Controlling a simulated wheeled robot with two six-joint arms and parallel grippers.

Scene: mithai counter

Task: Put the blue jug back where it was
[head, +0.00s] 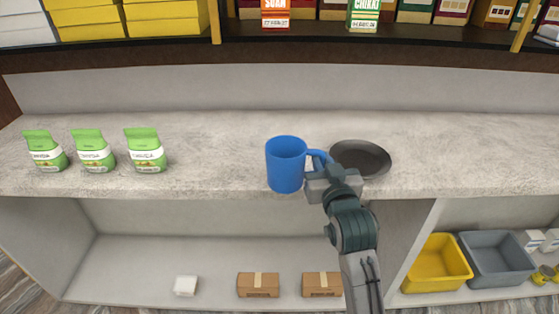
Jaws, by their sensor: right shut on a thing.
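The blue jug (285,166) is upright near the front edge of the stone counter, its handle pointing right. My right gripper (314,167) is shut on the jug at its handle side. The fingertips are partly hidden by the handle and the gripper body. I cannot tell whether the jug's base touches the counter or hangs just in front of its edge. My left gripper is not in view.
A dark round pan (362,157) lies on the counter right behind my right gripper. Several green packets, one of them here (146,150), stand at the left. Below are cardboard boxes (258,285), a yellow bin (437,263) and a grey bin (496,260). The counter's middle left is clear.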

